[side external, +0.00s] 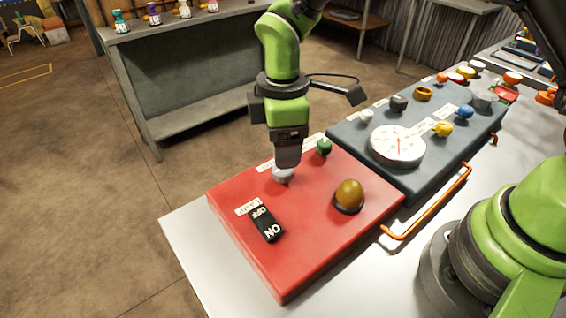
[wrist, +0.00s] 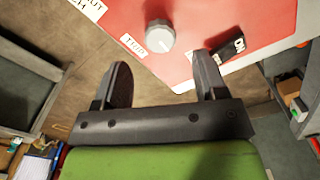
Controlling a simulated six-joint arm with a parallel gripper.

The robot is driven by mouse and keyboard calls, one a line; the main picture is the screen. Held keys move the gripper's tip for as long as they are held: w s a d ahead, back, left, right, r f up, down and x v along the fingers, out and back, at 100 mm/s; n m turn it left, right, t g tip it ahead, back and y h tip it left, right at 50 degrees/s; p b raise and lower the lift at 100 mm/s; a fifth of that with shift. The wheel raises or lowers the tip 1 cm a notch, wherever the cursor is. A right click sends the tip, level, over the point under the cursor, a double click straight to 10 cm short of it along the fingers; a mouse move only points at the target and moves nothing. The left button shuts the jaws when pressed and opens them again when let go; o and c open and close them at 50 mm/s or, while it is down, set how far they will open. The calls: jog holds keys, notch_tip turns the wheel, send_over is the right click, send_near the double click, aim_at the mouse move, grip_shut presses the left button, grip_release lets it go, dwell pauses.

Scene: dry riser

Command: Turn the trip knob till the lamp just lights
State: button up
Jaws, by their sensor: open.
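The trip knob (wrist: 160,36) is a light grey round knob with a pointer mark, beside a TRIP label (wrist: 133,45) on the red panel (side external: 310,245). In the side view the knob (side external: 283,174) shows just below my gripper (side external: 287,160), partly hidden by it. In the wrist view my gripper (wrist: 162,82) is open, with the knob beyond the fingertips and not between them. The amber dome lamp (side external: 349,194) is on the right of the red panel and looks dull, with no clear glow.
A black ON/OFF rocker switch (side external: 267,223) and a green knob (side external: 323,146) are also on the red panel. A dark panel (side external: 440,155) with a white dial gauge (side external: 397,146) and several knobs adjoins it. An orange rail (side external: 430,205) runs along its near edge.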

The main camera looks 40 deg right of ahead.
aim_at(283, 174)
notch_tip(283, 174, down, 6)
jog(key=shift+r, duration=0.25)
jog(key=c, duration=0.9)
